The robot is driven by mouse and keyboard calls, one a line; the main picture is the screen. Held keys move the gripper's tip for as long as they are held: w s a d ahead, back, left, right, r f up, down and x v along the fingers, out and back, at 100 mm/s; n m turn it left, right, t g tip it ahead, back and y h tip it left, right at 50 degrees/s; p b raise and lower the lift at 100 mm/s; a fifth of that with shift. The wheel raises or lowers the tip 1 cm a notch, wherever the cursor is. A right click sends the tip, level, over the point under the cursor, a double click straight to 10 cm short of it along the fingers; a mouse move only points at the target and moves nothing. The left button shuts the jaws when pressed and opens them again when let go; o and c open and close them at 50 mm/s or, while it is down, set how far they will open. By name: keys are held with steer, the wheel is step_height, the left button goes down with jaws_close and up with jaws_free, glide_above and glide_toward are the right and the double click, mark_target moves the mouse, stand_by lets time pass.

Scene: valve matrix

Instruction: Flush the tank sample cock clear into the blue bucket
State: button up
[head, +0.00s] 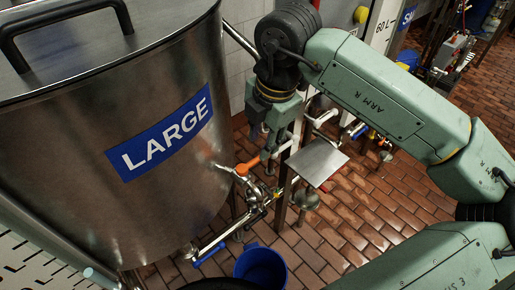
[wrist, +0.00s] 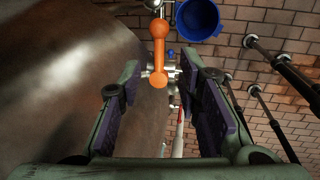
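The large steel tank (head: 60,160) bears a blue LARGE label. From its lower right side comes a small cock with an orange lever (head: 246,167), also seen in the wrist view (wrist: 158,50). The blue bucket (head: 262,264) is on the brick floor below the pipework; in the wrist view it shows at the top (wrist: 198,18). My gripper (wrist: 159,70) is open, with dark pads either side of the orange lever's near end. Gaps show on both sides of the lever; whether it lies fully between the pads in depth is unclear. The bucket's contents cannot be made out.
A grey flat plate (head: 317,162) on a stand and other piping are right of the lever. A blue-handled valve (head: 208,254) sits low by the tank. Thin dark legs (wrist: 280,65) rise at right in the wrist view. Brick floor (head: 370,215) is open at right.

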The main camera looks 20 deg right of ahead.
mark_target(258, 159)
steer(key=f, duration=0.4)
steer(key=w+f, duration=0.1)
steer(key=f, duration=0.1)
steer(key=shift+a+p, duration=0.25)
steer(key=shift+p, duration=0.15)
steer(key=shift+r, duration=0.1)
steer(key=shift+c, duration=0.2)
steer(key=shift+w, duration=0.1)
steer(key=c, duration=0.7)
steer(key=shift+w+r, duration=0.1)
